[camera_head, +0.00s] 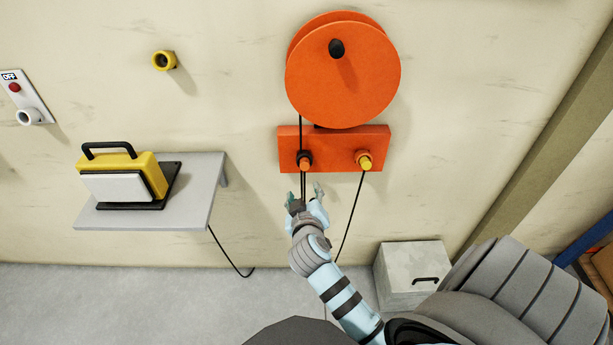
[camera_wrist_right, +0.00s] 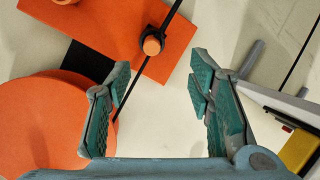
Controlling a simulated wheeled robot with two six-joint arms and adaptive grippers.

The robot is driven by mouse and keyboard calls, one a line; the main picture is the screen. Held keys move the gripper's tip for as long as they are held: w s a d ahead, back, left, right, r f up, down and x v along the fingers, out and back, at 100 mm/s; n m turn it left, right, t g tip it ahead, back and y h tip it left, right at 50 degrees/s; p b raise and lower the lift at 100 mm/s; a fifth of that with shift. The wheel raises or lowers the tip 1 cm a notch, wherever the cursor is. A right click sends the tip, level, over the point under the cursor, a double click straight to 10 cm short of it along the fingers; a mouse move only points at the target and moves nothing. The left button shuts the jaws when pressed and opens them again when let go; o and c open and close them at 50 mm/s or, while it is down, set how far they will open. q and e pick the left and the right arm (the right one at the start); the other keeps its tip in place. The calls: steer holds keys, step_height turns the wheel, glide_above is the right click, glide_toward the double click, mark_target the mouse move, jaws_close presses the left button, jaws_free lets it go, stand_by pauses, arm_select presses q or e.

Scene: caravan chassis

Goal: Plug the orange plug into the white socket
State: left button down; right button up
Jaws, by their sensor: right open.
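The orange plug (camera_head: 304,163) sits in a dark holder at the left of the orange bracket under the cable reel. Black cable hangs by it. In the right wrist view the orange plug (camera_wrist_right: 152,46) shows beyond the fingertips, not between them. My right gripper (camera_head: 306,194) is open and empty just below the plug, pointing up; its two teal fingers (camera_wrist_right: 154,82) stand apart in the wrist view. The white socket (camera_head: 27,117) is at the far left, on a wall plate with a red button and an OFF label. My left gripper is not in view.
A yellow plug (camera_head: 365,162) sits at the right of the orange bracket (camera_head: 334,160), below the orange reel (camera_head: 345,80). A yellow socket (camera_head: 164,60) is on the wall. A yellow lamp (camera_head: 130,170) stands on a grey shelf (camera_head: 200,205). A grey box (camera_head: 408,270) is on the floor.

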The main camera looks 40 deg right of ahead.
mark_target(305, 167)
steer(key=b+x, duration=0.1)
steer(key=x, duration=0.3)
steer(key=r+b+x, duration=0.1)
steer(key=x, duration=0.4)
steer(key=b+x, duration=0.1)
steer(key=x, duration=0.4)
steer(key=shift+w+d+r, duration=0.15)
steer(key=shift+d+r, duration=0.15)
steer(key=shift+d, duration=0.15)
jaws_close()
steer(key=shift+p+v, duration=1.55)
steer(key=shift+v, duration=0.5)
steer(key=shift+p+v, duration=0.6)
steer(key=shift+v, duration=0.45)
